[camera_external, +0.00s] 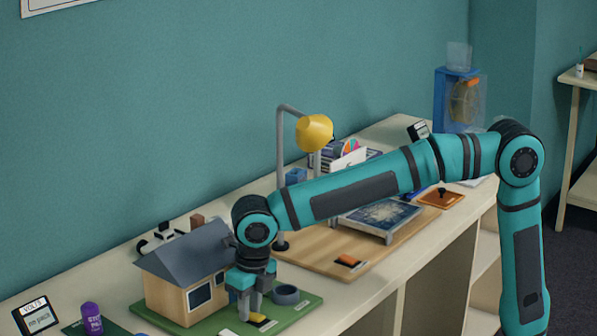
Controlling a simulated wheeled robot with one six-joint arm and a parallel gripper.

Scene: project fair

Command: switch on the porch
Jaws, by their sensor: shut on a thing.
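A model house (189,280) with a grey roof and tan walls stands on a green baseboard (300,314) at the lower left of the bench. My gripper (251,311) points down at the house's right front, close to the wall. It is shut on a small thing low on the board. This looks like the small yellow and black part (264,323), which shows just beside the fingertips. The fingers hide most of what they hold. I cannot make out a porch lamp or whether any light is on.
A purple bottle-like thing (91,318) and a volts display (36,316) stand at left. My forearm spans the bench.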

